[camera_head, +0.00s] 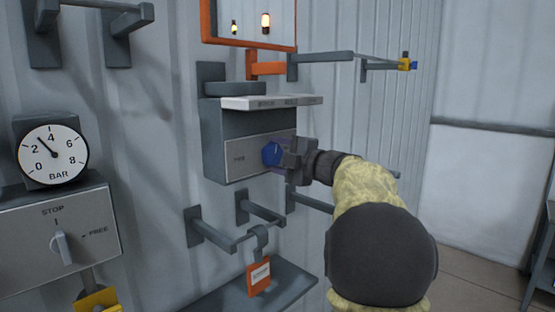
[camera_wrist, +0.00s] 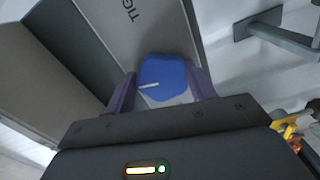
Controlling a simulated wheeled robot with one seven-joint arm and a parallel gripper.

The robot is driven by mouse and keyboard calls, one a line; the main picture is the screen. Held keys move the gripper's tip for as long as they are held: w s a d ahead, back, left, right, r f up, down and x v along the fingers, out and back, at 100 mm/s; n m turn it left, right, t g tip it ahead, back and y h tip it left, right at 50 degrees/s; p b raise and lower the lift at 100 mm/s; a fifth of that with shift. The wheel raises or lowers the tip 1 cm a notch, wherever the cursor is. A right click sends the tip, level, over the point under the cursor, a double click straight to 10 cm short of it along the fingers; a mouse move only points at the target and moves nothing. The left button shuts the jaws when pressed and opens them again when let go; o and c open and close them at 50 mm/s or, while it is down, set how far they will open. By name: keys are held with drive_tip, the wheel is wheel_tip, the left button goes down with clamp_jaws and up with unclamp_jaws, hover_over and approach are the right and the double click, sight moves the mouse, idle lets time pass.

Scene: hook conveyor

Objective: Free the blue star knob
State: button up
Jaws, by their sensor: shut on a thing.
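The blue star knob (camera_head: 271,153) sits on the light front panel of a grey wall box (camera_head: 222,140). In the wrist view the knob (camera_wrist: 163,77) has a rounded, lobed outline and a short white pointer line toward its left side. My gripper (camera_head: 284,153) reaches the knob from the right, with one finger on each side of it. It is shut on the knob, as the purple fingers (camera_wrist: 164,92) in the wrist view show. The panel lettering beside the knob is partly readable, and my gripper hides the panel's right end.
A pale labelled shelf (camera_head: 270,102) juts out above the box. Hook rails stick out around it, one with an orange tag (camera_head: 259,278) below. A gauge (camera_head: 52,155) and a STOP/FREE switch (camera_head: 61,246) are at left. An orange-framed mirror (camera_head: 250,22) hangs above.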

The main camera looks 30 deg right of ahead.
drive_tip(key=shift+f, duration=0.1)
drive_tip(key=o, duration=1)
drive_tip(key=b+v, duration=0.4)
drive_tip(key=v, duration=1.3)
drive_tip(key=shift+s, duration=0.2)
